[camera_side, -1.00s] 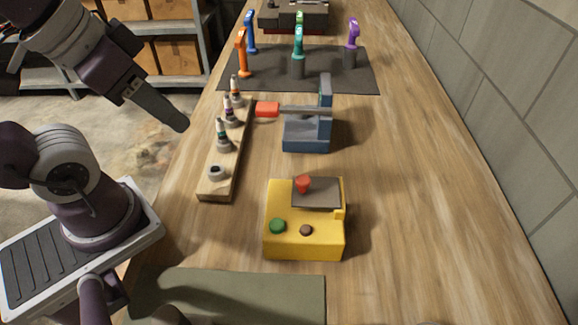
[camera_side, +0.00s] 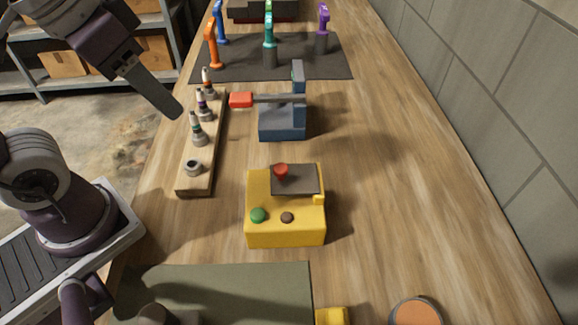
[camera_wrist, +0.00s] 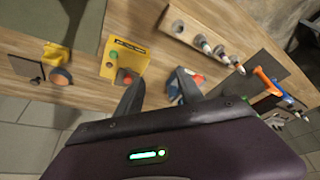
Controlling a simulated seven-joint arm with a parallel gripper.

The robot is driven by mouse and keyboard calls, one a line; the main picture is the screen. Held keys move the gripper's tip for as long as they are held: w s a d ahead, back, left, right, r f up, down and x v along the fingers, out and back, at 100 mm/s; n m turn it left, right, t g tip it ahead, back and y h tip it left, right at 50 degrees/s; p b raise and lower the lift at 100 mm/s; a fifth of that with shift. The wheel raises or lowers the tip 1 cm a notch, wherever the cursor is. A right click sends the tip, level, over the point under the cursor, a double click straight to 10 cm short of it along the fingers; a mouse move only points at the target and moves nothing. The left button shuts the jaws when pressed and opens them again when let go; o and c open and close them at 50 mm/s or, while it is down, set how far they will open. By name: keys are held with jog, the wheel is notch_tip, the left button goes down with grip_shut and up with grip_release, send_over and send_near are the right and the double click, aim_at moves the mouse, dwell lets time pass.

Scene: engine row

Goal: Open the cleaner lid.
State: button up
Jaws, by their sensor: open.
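A yellow box (camera_side: 285,222) stands on the wooden bench, with a green and a brown button on its front. A flat dark grey lid (camera_side: 297,181) with a red knob (camera_side: 281,170) lies on its top and looks shut. The yellow box also shows in the wrist view (camera_wrist: 135,57), with dark lettering. A second yellow thing (camera_side: 332,316) is cut off at the lower edge; I cannot tell which is the cleaner. My gripper (camera_side: 172,106) is up at the left, apart from the box. In the wrist view my gripper (camera_wrist: 158,80) is open with nothing between its fingers.
A wooden block (camera_side: 198,174) with several nozzle-like parts and a blue stand (camera_side: 282,124) with a red-tipped bar are beyond the box. Coloured tools stand on a dark mat (camera_side: 335,70). A green mat (camera_side: 230,290) and an orange disc (camera_side: 415,313) are nearer. Bench right is clear.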

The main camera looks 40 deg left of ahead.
jog(key=w+d+f+m+g, duration=0.2)
jog(key=w+d+g, duration=0.1)
jog(key=w+d, duration=0.35)
jog(key=m+g, duration=0.2)
send_over(281, 167)
notch_tip(281, 167, down, 5)
jog(key=shift+s, duration=0.1)
notch_tip(281, 167, down, 6)
jog(key=shift+f, duration=0.1)
jog(key=shift+c, duration=0.5)
grip_shut()
